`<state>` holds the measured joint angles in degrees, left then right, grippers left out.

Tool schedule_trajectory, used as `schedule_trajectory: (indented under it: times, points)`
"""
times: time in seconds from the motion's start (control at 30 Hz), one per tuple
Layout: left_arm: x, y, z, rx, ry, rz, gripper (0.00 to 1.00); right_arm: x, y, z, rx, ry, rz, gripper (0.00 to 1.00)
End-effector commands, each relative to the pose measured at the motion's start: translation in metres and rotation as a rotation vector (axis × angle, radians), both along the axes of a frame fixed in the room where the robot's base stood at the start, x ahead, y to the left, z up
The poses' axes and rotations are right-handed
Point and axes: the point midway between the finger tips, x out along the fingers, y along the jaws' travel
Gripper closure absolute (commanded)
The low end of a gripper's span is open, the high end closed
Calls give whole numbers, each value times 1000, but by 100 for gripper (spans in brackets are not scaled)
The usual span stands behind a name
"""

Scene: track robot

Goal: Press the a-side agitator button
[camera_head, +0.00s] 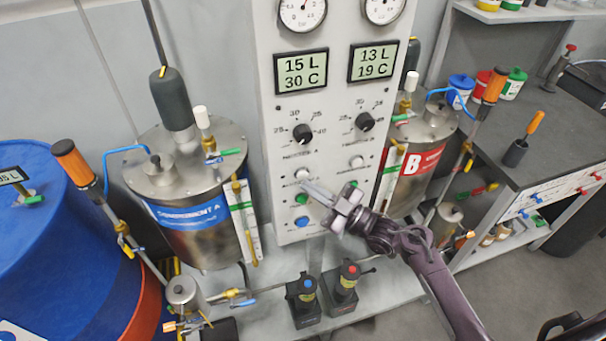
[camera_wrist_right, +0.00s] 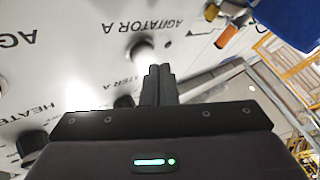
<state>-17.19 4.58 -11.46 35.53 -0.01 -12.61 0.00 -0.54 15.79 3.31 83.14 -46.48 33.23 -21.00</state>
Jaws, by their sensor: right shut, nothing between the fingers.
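The a-side agitator button is a round white button (camera_head: 301,173) in the left column of the grey control panel (camera_head: 330,100). It sits below the a-side heater knob (camera_head: 302,133) and above a green button (camera_head: 301,199). In the right wrist view, which is upside down, the white button (camera_wrist_right: 141,48) is beside the "AGITATOR A" label. My right gripper (camera_head: 308,187) is shut and empty, its fingertips close to the panel at this button. My left gripper is not in view.
Another white button (camera_head: 357,162) is in the right column. A blue button (camera_head: 302,222) is lower in the left column. Steel tanks stand on both sides of the panel. Two black pump units (camera_head: 304,300) with coloured tops stand in front of the panel.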

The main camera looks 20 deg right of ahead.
Motion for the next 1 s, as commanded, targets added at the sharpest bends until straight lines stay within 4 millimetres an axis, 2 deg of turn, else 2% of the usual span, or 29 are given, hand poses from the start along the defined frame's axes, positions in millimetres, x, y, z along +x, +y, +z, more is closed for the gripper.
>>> schedule_trajectory:
  times: [0.1, 0.5, 1.0]
  points:
    - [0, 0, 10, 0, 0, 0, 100, -13, 0, 2, -2, 3, 1, 100]
    - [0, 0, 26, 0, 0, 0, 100, -49, -1, 2, -2, 1, 1, 100]
    - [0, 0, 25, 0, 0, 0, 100, -52, -1, 0, -1, 0, 1, 100]
